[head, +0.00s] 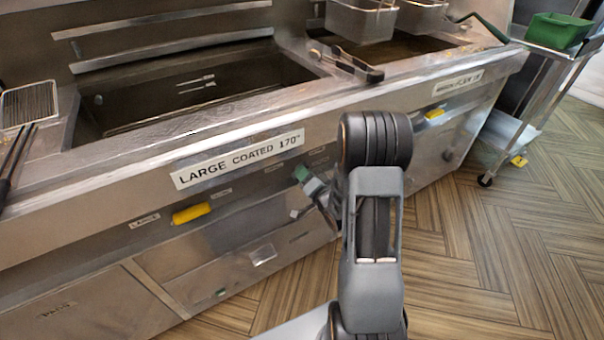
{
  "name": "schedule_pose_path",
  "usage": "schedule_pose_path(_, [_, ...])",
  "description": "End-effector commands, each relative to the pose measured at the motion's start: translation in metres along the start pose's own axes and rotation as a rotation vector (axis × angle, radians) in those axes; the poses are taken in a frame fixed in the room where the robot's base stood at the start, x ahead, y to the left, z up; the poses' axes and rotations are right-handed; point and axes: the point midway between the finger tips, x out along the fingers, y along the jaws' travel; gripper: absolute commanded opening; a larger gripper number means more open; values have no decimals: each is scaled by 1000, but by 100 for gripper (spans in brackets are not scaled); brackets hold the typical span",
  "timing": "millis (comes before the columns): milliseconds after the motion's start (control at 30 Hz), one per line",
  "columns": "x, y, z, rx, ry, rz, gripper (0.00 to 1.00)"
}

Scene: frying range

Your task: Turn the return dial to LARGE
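The front panel of the large vat carries a yellow handle (191,213). A small label reading LARGE (145,219) is to its left, and another label too small to read is to its right. Further right, a small green piece (302,173) shows near more small labels; I cannot tell whether it is the return dial's knob. My gripper (302,196) is close to the panel beside the green piece. Only grey parts of it show, left of my arm, and my arm hides the rest. I cannot tell whether it touches or holds anything, nor which way the dial points.
The large vat (200,88) has a sign reading LARGE COATED 170° (238,158). Tongs (345,63) lie on the range top. Baskets (361,20) hang over the second vat, with another yellow handle (434,114) below. A trolley (515,130) stands right. Open floor lies in front.

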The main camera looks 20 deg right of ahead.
Motion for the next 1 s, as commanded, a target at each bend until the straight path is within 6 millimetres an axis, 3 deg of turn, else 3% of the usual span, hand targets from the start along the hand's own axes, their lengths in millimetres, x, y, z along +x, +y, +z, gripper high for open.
schedule_pose_path(233, [20, 0, 1, -1, -1, 0, 34])
schedule_pose_path(633, [23, 0, 0, 0, 0, 1, 33])
schedule_pose_path(1000, [23, 0, 0, -1, 0, 1, 0])
